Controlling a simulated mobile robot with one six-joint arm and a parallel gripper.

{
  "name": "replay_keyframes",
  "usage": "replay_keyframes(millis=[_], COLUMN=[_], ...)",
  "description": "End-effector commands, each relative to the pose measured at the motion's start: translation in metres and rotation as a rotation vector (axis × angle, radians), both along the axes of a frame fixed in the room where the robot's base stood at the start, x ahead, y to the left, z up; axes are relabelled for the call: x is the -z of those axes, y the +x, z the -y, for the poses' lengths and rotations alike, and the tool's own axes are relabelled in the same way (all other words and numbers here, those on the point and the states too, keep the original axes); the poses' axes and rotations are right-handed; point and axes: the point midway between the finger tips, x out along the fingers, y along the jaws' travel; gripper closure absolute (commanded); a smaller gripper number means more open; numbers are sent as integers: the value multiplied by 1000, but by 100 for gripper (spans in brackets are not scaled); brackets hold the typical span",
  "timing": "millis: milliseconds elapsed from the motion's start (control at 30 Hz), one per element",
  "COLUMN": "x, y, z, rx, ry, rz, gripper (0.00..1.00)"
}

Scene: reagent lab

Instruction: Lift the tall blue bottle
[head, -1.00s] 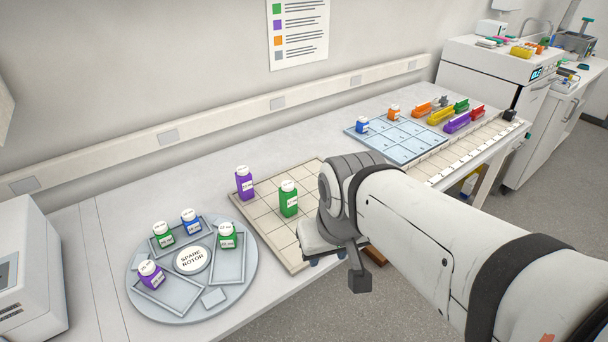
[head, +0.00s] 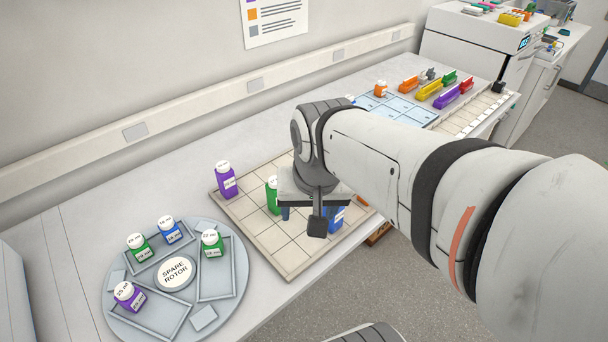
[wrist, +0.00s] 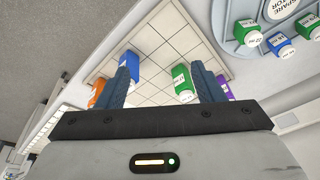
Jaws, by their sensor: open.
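The tall blue bottle (head: 337,219) stands near the front edge of the tiled mat (head: 289,261), partly hidden by my gripper in the head view. In the wrist view the blue bottle (wrist: 131,64) shows beside and partly behind the left finger. My gripper (head: 305,211) is over the mat, between the green bottle (head: 272,199) and the blue one in the picture. The green bottle (wrist: 182,80) shows there by the right finger.
A purple bottle (head: 227,182) stands on the mat's far left part. An orange bottle (wrist: 97,92) is near the blue one in the wrist view. The round spare rotor tray (head: 233,283) with several small bottles lies left. The mat's front left is clear.

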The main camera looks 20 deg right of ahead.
Motion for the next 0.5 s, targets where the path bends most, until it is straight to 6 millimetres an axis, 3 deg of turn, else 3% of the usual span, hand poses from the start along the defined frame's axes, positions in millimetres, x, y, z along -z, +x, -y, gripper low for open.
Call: replay_keyframes(millis=[500], x=[43], y=[81], z=[68], rx=[1523], ry=[251], rz=[-120], gripper=[34])
